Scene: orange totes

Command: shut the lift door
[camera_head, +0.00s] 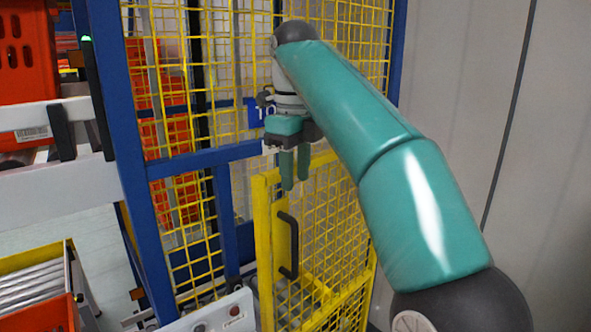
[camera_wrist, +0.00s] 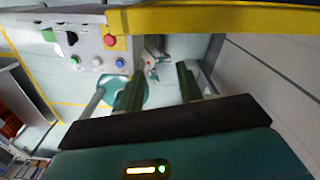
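The lift door (camera_head: 264,262) is a yellow frame with mesh and a black handle (camera_head: 288,245) on its near upright. It stands swung out at an angle from the blue-posted cage. My gripper (camera_head: 295,186) points down at the door's top rail, its fingers overlapping the rail in the head view. I cannot tell whether they touch it. In the wrist view, a yellow bar (camera_wrist: 220,18), seemingly the door's, crosses the top of the picture beyond my gripper (camera_wrist: 158,85). The two fingers are apart with nothing between them.
A grey control box (camera_head: 215,315) with buttons stands low in front of the cage; it also shows in the wrist view (camera_wrist: 88,58). Blue posts (camera_head: 135,190) frame the cage. Orange totes (camera_head: 25,50) and a roller conveyor (camera_head: 30,285) are at left. A grey wall (camera_head: 470,90) is at right.

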